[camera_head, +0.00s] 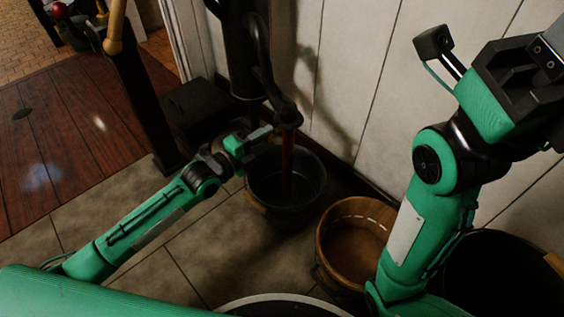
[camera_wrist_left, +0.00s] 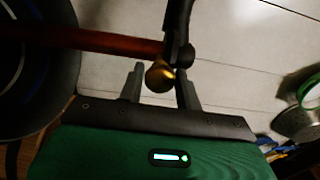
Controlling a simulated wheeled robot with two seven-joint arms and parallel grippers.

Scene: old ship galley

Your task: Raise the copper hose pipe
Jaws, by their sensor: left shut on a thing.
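The copper hose pipe (camera_head: 287,163) is a reddish vertical tube below a black pump spout (camera_head: 284,112), with its lower end inside a dark bucket (camera_head: 316,190). In the left wrist view the pipe (camera_wrist_left: 110,42) runs in from the left to a black fitting (camera_wrist_left: 181,52). My left gripper (camera_head: 262,134) is beside the pipe's upper part. In its wrist view the gripper (camera_wrist_left: 160,86) has its fingers on either side of a small brass knob (camera_wrist_left: 159,77) next to the pipe, and it is shut on that knob. My right arm is raised at the right; its fingers are not visible.
A wooden bucket (camera_head: 331,247) stands right of the dark bucket, and a large dark tub (camera_head: 500,275) is at the lower right. The white panelled wall (camera_head: 345,75) is close behind the pump. Tiled floor (camera_head: 215,255) is clear at the front left.

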